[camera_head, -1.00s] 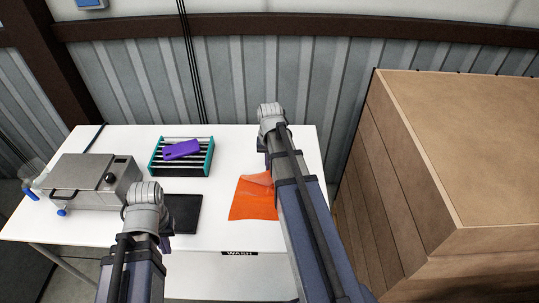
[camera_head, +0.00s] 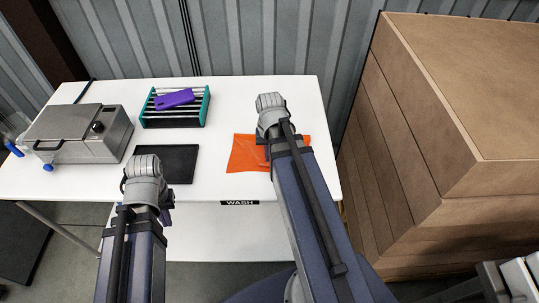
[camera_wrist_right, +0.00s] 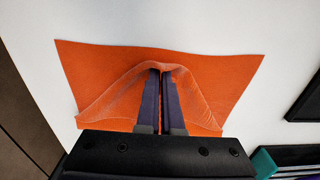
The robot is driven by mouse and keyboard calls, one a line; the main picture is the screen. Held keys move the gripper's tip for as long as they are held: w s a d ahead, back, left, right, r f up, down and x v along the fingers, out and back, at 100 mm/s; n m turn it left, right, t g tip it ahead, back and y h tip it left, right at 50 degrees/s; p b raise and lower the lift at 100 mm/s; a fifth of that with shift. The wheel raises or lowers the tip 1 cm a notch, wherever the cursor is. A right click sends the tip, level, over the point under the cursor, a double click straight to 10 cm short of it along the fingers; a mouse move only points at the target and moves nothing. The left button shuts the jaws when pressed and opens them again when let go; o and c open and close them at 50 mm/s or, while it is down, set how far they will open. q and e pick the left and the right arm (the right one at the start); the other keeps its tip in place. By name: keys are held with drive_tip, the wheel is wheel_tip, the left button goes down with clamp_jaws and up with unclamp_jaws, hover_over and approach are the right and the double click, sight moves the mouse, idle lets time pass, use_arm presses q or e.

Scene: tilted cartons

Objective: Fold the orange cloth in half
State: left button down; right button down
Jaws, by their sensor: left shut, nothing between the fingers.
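The orange cloth (camera_head: 245,154) lies on the right part of the white table, partly hidden by my right arm in the head view. In the right wrist view the cloth (camera_wrist_right: 95,70) has one edge raised and drawn to a peak at my right fingertips (camera_wrist_right: 160,72). The fingers are close together and pinch that edge; the rest lies flat. In the head view my right gripper (camera_head: 262,141) is over the cloth, mostly hidden by its own wrist. My left gripper (camera_head: 167,212) is shut and empty, in front of the table's near edge, away from the cloth.
The white table (camera_head: 215,185) also holds a black pad (camera_head: 167,164), a teal-ended rack (camera_head: 176,118) with a purple item (camera_head: 175,98), and a metal box (camera_head: 78,133). Stacked brown cartons (camera_head: 400,150) stand close on the right. Bare tabletop lies between pad and cloth.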

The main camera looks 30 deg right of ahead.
unclamp_jaws()
idle(1.2)
